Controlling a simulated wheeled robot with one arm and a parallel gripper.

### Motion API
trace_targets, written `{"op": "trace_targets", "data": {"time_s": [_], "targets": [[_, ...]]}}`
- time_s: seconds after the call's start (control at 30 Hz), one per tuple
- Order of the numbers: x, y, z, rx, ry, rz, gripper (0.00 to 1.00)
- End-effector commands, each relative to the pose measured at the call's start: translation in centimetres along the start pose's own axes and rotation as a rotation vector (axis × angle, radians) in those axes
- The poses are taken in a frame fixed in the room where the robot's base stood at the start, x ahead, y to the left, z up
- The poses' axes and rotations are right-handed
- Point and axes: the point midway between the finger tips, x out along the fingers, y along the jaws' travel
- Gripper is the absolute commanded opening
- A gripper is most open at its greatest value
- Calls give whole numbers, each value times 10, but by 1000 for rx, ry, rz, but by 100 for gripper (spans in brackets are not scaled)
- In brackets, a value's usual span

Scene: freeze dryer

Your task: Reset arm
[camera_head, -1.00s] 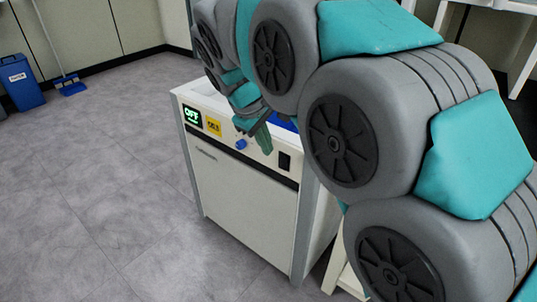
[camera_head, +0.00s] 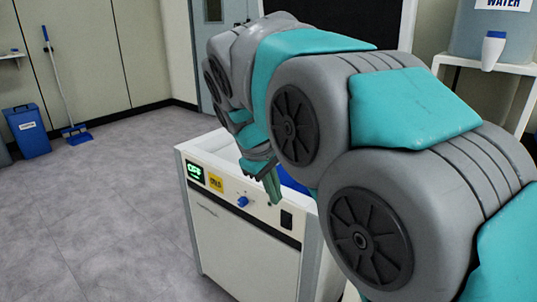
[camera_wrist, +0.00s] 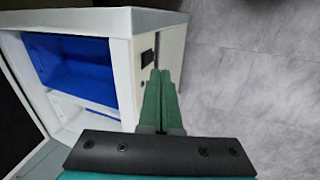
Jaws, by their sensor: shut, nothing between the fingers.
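My gripper (camera_head: 272,186) is in front of the upper part of the freeze dryer (camera_head: 245,250), close to its control panel in the head view. Its two green fingers (camera_wrist: 160,100) lie together in the wrist view, shut with nothing between them. The freeze dryer is a white cabinet with a green display reading OFF (camera_head: 195,172), a yellow label (camera_head: 215,184), a blue knob (camera_head: 242,202) and a black switch (camera_head: 286,219). Its top is open and a blue interior (camera_wrist: 75,68) shows in the wrist view. My arm hides the right part of the dryer.
A blue bin (camera_head: 28,130) and a broom with a blue dustpan (camera_head: 76,134) stand by the left wall. A water container (camera_head: 495,35) sits on a white stand (camera_head: 512,68) at the back right. The grey floor (camera_head: 90,220) at the left is clear.

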Motion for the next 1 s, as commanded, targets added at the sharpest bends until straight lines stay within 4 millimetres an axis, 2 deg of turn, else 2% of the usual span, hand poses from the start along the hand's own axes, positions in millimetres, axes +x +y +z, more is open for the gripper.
{"op": "trace_targets", "data": {"time_s": [0.1,0.27,0.4,0.6,0.7,0.8,0.9,1.0], "targets": [[19,-3,50,94,-43,-50,0],[47,-25,124,256,-104,-134,0],[70,-56,185,407,-160,-209,0],[96,-116,258,627,-233,-309,0],[105,-144,282,716,-261,-346,0],[112,-163,295,779,-279,-371,0],[115,-174,303,812,-290,-385,0],[116,-176,304,820,-292,-387,0]]}}
